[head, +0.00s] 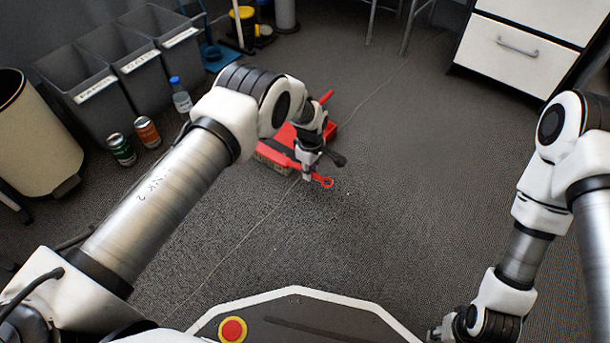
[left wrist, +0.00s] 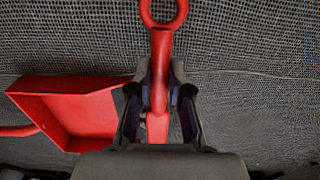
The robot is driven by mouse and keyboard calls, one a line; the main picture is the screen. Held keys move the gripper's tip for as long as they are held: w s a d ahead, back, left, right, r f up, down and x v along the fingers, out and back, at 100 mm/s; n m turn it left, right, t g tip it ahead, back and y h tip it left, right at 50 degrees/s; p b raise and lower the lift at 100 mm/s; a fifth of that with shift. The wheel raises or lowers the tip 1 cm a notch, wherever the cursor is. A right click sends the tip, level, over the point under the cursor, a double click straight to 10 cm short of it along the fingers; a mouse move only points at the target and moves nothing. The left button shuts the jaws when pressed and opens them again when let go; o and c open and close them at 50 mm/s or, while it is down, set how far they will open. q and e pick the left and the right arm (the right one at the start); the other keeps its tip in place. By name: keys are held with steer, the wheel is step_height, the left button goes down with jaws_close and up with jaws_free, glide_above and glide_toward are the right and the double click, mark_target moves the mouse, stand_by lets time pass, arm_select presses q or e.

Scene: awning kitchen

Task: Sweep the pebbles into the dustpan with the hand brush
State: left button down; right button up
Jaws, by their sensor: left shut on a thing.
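My left gripper (head: 308,172) is shut on the red handle of the hand brush (head: 326,183), low over the carpet. In the left wrist view the brush handle (left wrist: 163,45), with a ring at its end, runs between the fingers. Tan bristles show left of the gripper in the head view. The red dustpan (head: 285,138) lies on the floor behind the gripper, partly hidden by my arm; it also shows in the left wrist view (left wrist: 75,88). Tiny pale specks right of the brush ring may be pebbles. My right gripper (head: 440,332) is at the bottom edge, its fingers unclear.
Grey bins (head: 140,62) stand at the back left, with a green can (head: 121,150), an orange can (head: 147,132) and a bottle (head: 180,97) before them. A beige bin (head: 30,135) is far left. A white drawer cabinet (head: 520,45) is back right. The carpet's middle right is clear.

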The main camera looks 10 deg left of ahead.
arm_select(q)
steer(key=shift+w+d, duration=0.15)
steer(key=shift+w, duration=0.3)
steer(key=shift+w+d+r, duration=0.1)
steer(key=shift+w+d, duration=0.15)
steer(key=shift+w, duration=0.4)
steer(key=shift+w+d+r, duration=0.1)
steer(key=shift+w+d, duration=0.2)
steer(key=shift+w, duration=0.3)
steer(key=shift+w+d+r, duration=0.1)
steer(key=shift+w+d, duration=0.15)
steer(key=shift+w, duration=0.4)
steer(key=shift+w+d+r, duration=0.2)
steer(key=shift+w, duration=0.25)
